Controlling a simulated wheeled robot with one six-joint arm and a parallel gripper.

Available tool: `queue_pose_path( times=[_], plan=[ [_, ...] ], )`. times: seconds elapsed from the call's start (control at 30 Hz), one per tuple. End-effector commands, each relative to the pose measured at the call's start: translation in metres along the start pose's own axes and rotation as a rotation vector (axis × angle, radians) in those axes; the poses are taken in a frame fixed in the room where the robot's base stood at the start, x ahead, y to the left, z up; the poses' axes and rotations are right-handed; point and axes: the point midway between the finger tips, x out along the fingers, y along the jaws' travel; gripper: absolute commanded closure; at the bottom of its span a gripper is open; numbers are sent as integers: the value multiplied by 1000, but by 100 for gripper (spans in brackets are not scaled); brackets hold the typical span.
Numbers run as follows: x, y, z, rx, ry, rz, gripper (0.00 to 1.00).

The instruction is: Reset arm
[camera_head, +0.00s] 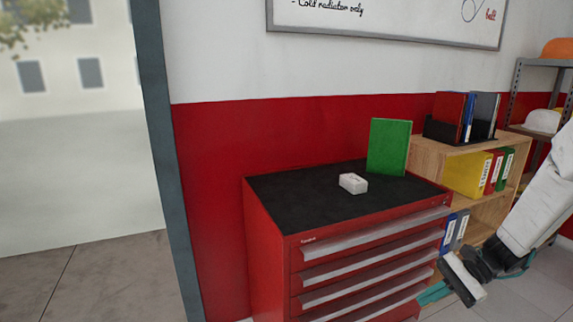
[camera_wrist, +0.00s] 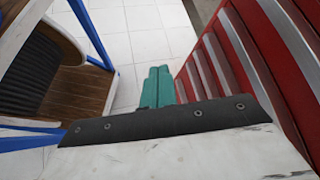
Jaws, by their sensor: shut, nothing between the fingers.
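My gripper (camera_head: 433,294) has teal fingers and hangs low at the right, in front of the red drawer cabinet's right front side. In the wrist view the teal fingers (camera_wrist: 157,87) lie side by side, closed, with nothing between them and white floor tiles behind. My white arm (camera_head: 538,205) reaches down from the right edge of the head view. The red drawer cabinet (camera_head: 268,260) also shows in the wrist view (camera_wrist: 235,50), close on the right of the fingers.
A small white block (camera_head: 353,183) and an upright green book (camera_head: 389,147) are on the cabinet's black top. A wooden shelf (camera_head: 428,148) with binders stands behind my arm. In the wrist view, a blue-framed wooden piece (camera_wrist: 75,95) is at the left. Tiled floor lies between.

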Motion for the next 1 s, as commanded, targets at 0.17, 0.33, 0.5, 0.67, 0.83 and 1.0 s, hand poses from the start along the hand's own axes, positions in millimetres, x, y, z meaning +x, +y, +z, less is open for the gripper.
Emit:
queue_pose_path(
  times=[0.17, 0.33, 0.5, 0.67, 0.83, 1.0],
  plan=[
    [-5, 25, 69, -201, 104, 228, 100],
    [-13, 53, 121, -381, 210, 422, 100],
    [-22, 81, 162, -552, 328, 589, 100],
    [-31, 105, 195, -706, 446, 717, 100],
    [-39, 125, 225, -858, 577, 806, 100],
    [-40, 134, 251, -978, 671, 810, 100]
  ],
)
